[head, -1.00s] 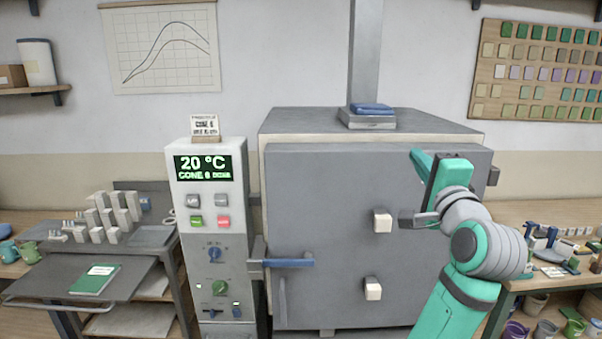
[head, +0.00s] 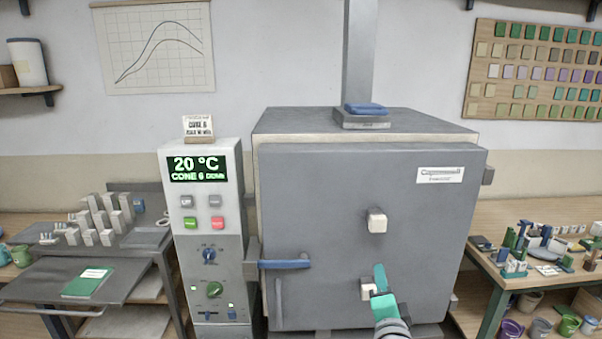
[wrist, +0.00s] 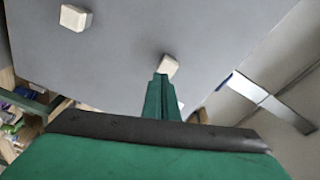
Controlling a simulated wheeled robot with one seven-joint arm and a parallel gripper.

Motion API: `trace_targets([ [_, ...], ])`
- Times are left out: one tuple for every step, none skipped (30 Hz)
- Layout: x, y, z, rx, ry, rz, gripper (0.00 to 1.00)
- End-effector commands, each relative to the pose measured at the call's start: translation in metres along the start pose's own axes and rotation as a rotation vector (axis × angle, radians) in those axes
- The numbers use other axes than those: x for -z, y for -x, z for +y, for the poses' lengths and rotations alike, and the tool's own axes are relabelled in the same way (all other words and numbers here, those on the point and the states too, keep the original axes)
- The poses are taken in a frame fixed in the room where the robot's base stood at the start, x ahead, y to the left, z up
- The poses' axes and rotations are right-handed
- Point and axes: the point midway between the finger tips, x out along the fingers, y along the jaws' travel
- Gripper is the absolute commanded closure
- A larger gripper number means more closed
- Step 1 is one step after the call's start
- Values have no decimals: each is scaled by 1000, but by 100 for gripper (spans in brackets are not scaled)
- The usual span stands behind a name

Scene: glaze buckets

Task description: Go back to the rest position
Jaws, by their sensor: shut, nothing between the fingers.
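My gripper (head: 380,280) is low in front of the kiln door in the head view, near the lower pale knob (head: 367,291), which it partly overlaps in the picture. In the wrist view my green fingers (wrist: 160,98) are together, with nothing between them. A pale knob (wrist: 168,66) shows just beyond the fingertips; I cannot tell whether they touch it. Another knob (wrist: 75,17) is at the upper left there. The grey kiln door (head: 330,220) looks shut, with its blue handle (head: 286,264) level at the left.
The control box (head: 205,210) left of the kiln reads 20 °C and CONE 6. A cart (head: 40,290) with a green book (head: 88,282) stands at the left. A wooden bench (head: 495,268) with small items is at the right, with several buckets below it.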

Motion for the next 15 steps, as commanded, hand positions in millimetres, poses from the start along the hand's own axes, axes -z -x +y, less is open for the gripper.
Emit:
trace_targets([
  [-15, 9, 20, -17, 29, -5, 100],
  [-22, 14, 30, -24, 48, -6, 100],
  [-31, 22, 42, -31, 73, -6, 100],
  [-38, 28, 50, -37, 93, -7, 100],
  [-44, 34, 59, -42, 111, -8, 100],
  [-52, 42, 71, -50, 138, -9, 100],
  [-58, 49, 79, -56, 157, -10, 100],
  [-64, 56, 87, -61, 177, -11, 100],
  [-72, 65, 97, -68, 203, -13, 100],
  [-77, 72, 105, -73, 223, -15, 100],
  [-83, 80, 112, -78, 243, -16, 100],
  [-90, 90, 122, -85, 270, -19, 100],
  [-95, 98, 128, -89, 290, -21, 100],
  [-100, 106, 135, -93, 310, -24, 100],
  [-107, 117, 144, -100, 338, -29, 100],
])
